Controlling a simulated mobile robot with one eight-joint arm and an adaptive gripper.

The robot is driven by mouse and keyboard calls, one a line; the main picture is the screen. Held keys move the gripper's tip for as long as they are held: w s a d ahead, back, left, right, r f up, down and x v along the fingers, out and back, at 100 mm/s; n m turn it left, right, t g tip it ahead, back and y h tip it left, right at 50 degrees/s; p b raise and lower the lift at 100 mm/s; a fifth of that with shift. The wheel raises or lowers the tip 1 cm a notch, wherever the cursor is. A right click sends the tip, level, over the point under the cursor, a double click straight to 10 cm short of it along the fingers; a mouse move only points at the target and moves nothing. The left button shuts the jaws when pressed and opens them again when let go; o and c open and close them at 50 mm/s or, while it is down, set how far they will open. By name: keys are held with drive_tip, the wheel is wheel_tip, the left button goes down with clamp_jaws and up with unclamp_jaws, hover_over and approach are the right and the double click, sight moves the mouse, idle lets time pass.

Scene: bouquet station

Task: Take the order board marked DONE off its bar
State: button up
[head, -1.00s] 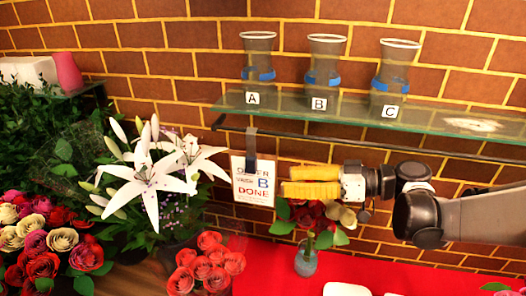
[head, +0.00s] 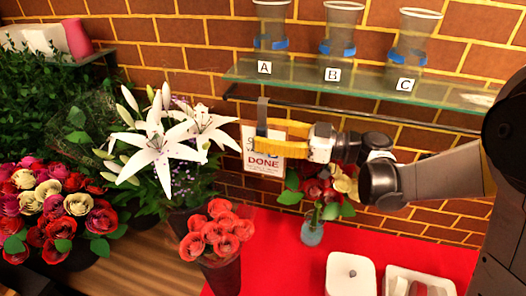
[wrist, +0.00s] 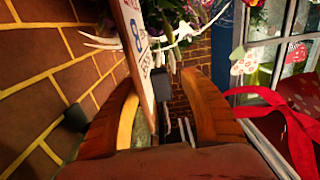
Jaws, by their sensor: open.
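The white order board (head: 262,168) marked DONE in red hangs by a dark strap (head: 262,112) from the dark bar under the glass shelf. My gripper (head: 265,135), with yellow-orange fingers, is open and crosses in front of the board's upper part, covering some of its print. In the wrist view the board (wrist: 134,35) is seen nearly edge-on, reaching down between the spread fingers (wrist: 160,80), nearer the left one. A dark block (wrist: 174,77) also shows between the fingers. I cannot tell whether a finger touches the board.
Clear cups with blue bands (head: 340,35) stand on the glass shelf (head: 300,77) above, labelled A, B and C. A brick wall is close behind. White lilies (head: 155,150) stand left of the board. Red roses (head: 217,238) and a small vase (head: 312,228) are below.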

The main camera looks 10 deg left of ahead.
drive_tip(key=shift+a, duration=0.35)
clamp_jaws()
